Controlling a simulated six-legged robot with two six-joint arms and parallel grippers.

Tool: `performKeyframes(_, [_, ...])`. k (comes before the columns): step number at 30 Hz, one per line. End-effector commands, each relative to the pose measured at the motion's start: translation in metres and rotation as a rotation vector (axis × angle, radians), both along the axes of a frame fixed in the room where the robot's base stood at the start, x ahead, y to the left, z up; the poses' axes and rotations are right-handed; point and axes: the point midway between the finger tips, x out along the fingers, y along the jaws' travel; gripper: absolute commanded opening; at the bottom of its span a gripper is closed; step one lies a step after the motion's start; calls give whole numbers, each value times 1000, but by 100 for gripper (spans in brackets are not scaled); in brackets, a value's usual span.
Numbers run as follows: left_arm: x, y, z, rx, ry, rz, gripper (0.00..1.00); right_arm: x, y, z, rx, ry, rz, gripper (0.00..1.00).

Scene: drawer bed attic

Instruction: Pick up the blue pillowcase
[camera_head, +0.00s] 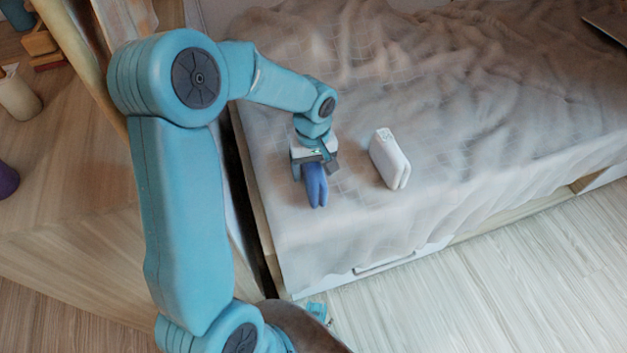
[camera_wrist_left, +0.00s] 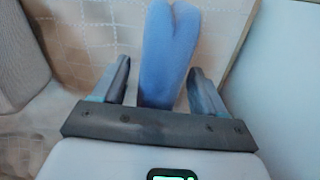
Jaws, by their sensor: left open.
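The blue pillowcase (camera_head: 316,188) is a folded blue bundle standing on the bed near its left front corner. My left gripper (camera_head: 316,167) is right above and behind it and hides its rear part. In the left wrist view the blue pillowcase (camera_wrist_left: 168,50) lies between the two fingers of the open left gripper (camera_wrist_left: 160,80), with a gap on each side. My right gripper is not in view.
A white folded bundle (camera_head: 389,159) stands on the bed (camera_head: 480,130) to the right of the blue one. A wooden surface (camera_head: 70,225) lies left of the bed. Clear wooden floor (camera_head: 520,290) lies in front. A dark flat object (camera_head: 608,22) is at the far right corner.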

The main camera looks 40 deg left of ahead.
Motion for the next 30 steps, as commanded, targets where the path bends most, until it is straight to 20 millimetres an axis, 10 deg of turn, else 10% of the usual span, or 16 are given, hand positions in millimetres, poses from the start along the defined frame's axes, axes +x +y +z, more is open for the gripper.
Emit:
performKeyframes(7, [2,0,-6,0,0,1,72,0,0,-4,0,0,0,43])
performKeyframes(13, [2,-1,-6,-1,-1,1,14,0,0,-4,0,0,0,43])
performKeyframes(30, [3,3,31,0,-1,0,13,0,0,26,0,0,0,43])
